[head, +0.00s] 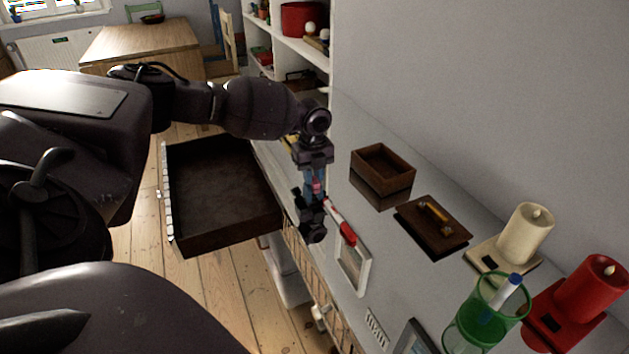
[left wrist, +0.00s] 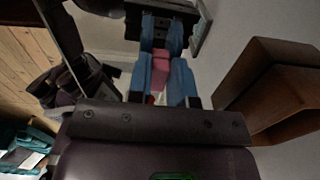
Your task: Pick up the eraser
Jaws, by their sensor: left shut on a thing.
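The eraser (head: 316,186) is a small pink block. In the head view it shows between the blue fingertips of my left gripper (head: 313,180), low over the glossy cabinet top (head: 385,235). In the left wrist view, the pink eraser (left wrist: 158,77) sits between the two blue fingers of the left gripper (left wrist: 164,82), which is shut on it. The glossy top mirrors the gripper, so I cannot tell whether the eraser touches the surface. My right gripper is not in view.
A red and white marker (head: 341,229) and a white frame (head: 353,268) lie near the gripper. An open box (head: 383,163), its lid (head: 432,226), a green cup (head: 487,315), a cream candle (head: 524,233) and a red candle (head: 590,288) stand right. An open drawer (head: 220,240) juts out left.

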